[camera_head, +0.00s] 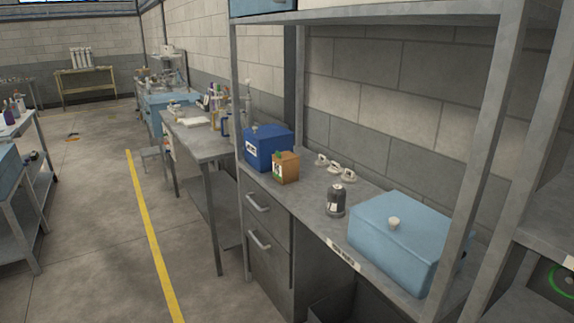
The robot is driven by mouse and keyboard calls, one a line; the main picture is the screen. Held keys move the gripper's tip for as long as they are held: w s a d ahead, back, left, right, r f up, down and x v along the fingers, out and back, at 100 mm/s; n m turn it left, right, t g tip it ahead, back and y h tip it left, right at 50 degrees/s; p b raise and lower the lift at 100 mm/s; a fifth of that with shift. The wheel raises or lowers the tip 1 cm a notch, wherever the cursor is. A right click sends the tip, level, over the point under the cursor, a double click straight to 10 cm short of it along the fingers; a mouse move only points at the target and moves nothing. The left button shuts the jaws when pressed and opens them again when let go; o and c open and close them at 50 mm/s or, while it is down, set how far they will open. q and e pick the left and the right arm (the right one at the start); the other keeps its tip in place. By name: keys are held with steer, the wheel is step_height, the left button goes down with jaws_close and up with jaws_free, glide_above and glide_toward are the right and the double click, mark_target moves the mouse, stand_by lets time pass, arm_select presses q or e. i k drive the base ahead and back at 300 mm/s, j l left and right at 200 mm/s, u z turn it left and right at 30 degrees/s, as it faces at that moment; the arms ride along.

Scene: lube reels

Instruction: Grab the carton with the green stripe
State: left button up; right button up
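A small orange-brown carton (287,169) stands on the grey workbench (310,204), near its far left end. Its left face has a white label with green on it; the exact shape of the green mark is too small to tell. The carton is right in front of a blue box (268,146), close to it or touching. Neither of my grippers is in view.
Three small white items (334,169) lie along the wall. A dark canister (336,200) and a large light-blue case (402,240) stand nearer. Grey rack posts (482,150) frame the bench. Drawers (262,225) are below. Floor by the yellow line (149,235) is clear.

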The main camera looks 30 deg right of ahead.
mark_target(286, 172)
steer(key=z, duration=0.4)
steer(key=i+j+z, duration=0.1)
steer(key=z, duration=0.3)
steer(key=i+z, duration=0.1)
steer(key=z, duration=0.35)
steer(key=j+z, duration=0.15)
steer(key=z, duration=0.25)
steer(key=i+j+z, duration=0.15)
steer(key=j+z, duration=0.2)
steer(key=j, duration=0.2)
steer(key=j+z, duration=0.3)
steer(key=j, duration=0.25)
steer(key=j+z, duration=0.35)
steer(key=j, duration=1.55)
steer(key=z, duration=0.05)
